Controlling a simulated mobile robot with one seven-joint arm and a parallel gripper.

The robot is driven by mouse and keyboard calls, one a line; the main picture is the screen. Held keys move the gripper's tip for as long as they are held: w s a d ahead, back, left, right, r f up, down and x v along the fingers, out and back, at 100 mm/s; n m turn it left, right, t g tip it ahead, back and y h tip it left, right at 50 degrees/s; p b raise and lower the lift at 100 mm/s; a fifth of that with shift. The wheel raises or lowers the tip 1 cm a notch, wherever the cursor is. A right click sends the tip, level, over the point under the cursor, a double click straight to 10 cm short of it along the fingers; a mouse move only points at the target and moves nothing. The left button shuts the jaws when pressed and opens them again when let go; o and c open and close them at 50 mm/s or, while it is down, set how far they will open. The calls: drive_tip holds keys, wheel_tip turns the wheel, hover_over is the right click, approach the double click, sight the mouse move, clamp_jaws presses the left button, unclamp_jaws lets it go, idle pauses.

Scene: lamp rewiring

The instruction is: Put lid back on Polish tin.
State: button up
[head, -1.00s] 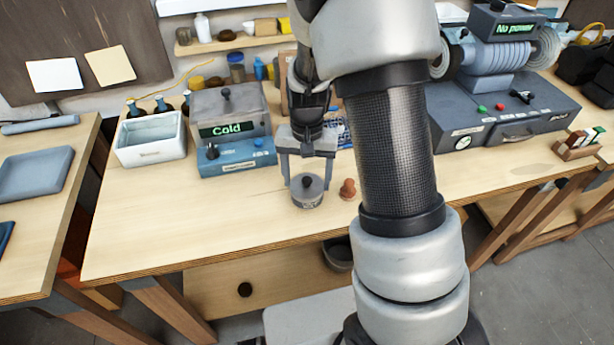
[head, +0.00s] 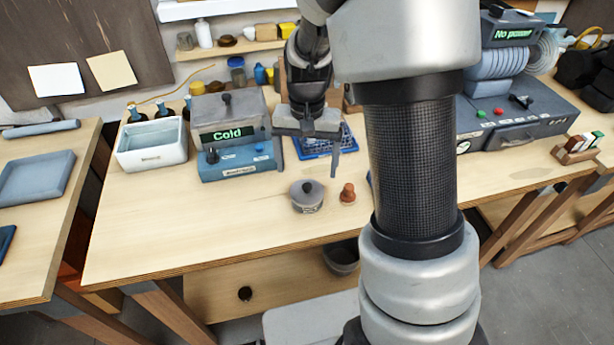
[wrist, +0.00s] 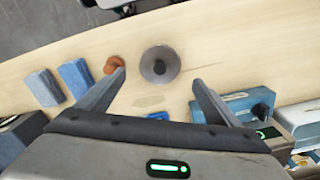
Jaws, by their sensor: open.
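The Polish tin (head: 308,204) is a small round grey tin standing upright on the bench near its front edge. Its lid (head: 307,188), grey with a dark knob, sits on top and looks level; whether it is fully seated I cannot tell. In the wrist view the lid (wrist: 160,64) is seen from above and hides most of the tin. My gripper (head: 308,156) is open and empty, above and behind the tin in the head view, apart from it. In the wrist view my gripper (wrist: 159,82) has its fingers spread either side below the lid.
A small reddish-brown knobbed piece (head: 347,193) stands just right of the tin. A blue tray (head: 346,143) lies behind my gripper. The blue unit reading "Cold" (head: 228,165) and a white basin (head: 151,158) stand to the left. The bench left of the tin is clear.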

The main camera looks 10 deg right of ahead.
sight(307, 186)
drive_tip(key=s+r+n+t, duration=0.1)
drive_tip(key=s+r, duration=0.3)
drive_tip(key=r, duration=0.4)
drive_tip(key=s+r+n+t, duration=0.15)
drive_tip(key=s+r, duration=0.25)
drive_tip(key=r, duration=0.4)
drive_tip(key=s+r+n+t, duration=0.2)
drive_tip(key=s+r+t, duration=0.1)
drive_tip(key=s, duration=0.7)
drive_tip(key=shift+s+r, duration=0.15)
drive_tip(key=shift+r, duration=0.15)
wheel_tip(307, 186, up, 2)
drive_tip(key=shift+r+p, duration=0.15)
drive_tip(key=shift+p, duration=1.05)
